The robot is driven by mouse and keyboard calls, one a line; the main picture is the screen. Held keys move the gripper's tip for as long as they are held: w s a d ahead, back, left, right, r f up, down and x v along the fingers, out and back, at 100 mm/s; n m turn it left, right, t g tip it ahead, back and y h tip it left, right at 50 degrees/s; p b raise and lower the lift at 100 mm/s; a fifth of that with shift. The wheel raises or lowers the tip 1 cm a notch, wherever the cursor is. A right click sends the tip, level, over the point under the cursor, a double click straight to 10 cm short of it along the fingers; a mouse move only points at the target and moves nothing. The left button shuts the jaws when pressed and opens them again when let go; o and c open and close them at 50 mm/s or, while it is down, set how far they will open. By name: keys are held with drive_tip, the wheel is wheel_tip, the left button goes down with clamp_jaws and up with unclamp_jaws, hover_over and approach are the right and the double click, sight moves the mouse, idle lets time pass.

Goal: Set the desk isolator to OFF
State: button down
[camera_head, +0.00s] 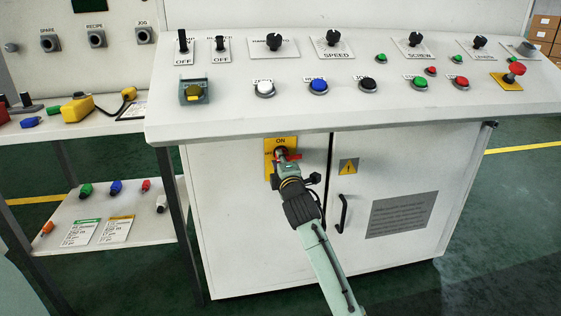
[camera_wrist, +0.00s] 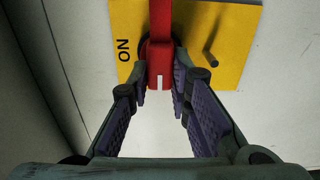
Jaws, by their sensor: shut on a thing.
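The desk isolator is a yellow plate (camera_head: 268,170) with a red handle (camera_head: 293,157), set on the front of the white cabinet. "ON" is printed at the plate's top edge. In the wrist view the yellow plate (camera_wrist: 225,70) appears turned, with "ON" at the left. The red handle (camera_wrist: 159,50) there crosses the plate's "ON" side, lying roughly sideways in the head view, with a white mark near its lower end. My gripper (camera_head: 284,160) is at the handle. In the wrist view my gripper (camera_wrist: 160,95) has its purple-padded fingers closed around the handle. The lower plate is partly hidden.
A dark door handle (camera_head: 341,213) and a yellow warning sign (camera_head: 348,166) are right of the isolator. The sloping desk panel (camera_head: 330,122) with knobs and buttons overhangs above. A side shelf (camera_head: 150,222) with coloured connectors stands at the left.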

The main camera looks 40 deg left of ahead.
drive_tip(key=c, duration=1.5)
unclamp_jaws()
drive_tip(key=v, duration=1.2)
